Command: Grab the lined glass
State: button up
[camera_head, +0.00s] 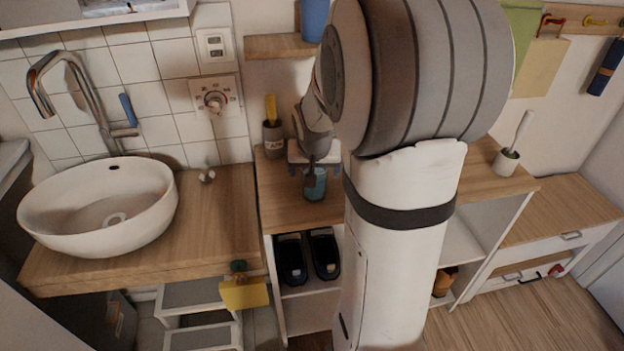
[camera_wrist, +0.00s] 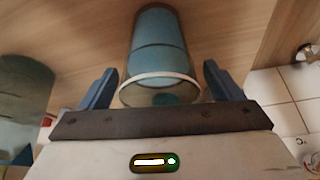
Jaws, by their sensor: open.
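The lined glass (camera_head: 315,186) is a small blue-teal cup on the wooden shelf top, below my gripper (camera_head: 311,176) in the head view. In the wrist view the glass (camera_wrist: 160,55) has a pale rim and a thin line around its body. My gripper (camera_wrist: 160,88) is open, with one blue finger on each side of the glass near its rim. Gaps show between the fingers and the glass. My arm hides part of the area to the right of the glass in the head view.
A grey holder with a yellow-handled item (camera_head: 273,138) stands on the shelf top left of the glass. A white basin (camera_head: 100,210) is on the counter at left. A brush holder (camera_head: 506,161) stands at right. Dark shoes (camera_head: 307,257) sit in the shelf below.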

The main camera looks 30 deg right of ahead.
jog(key=shift+c, duration=0.3)
jog(key=c, duration=1.1)
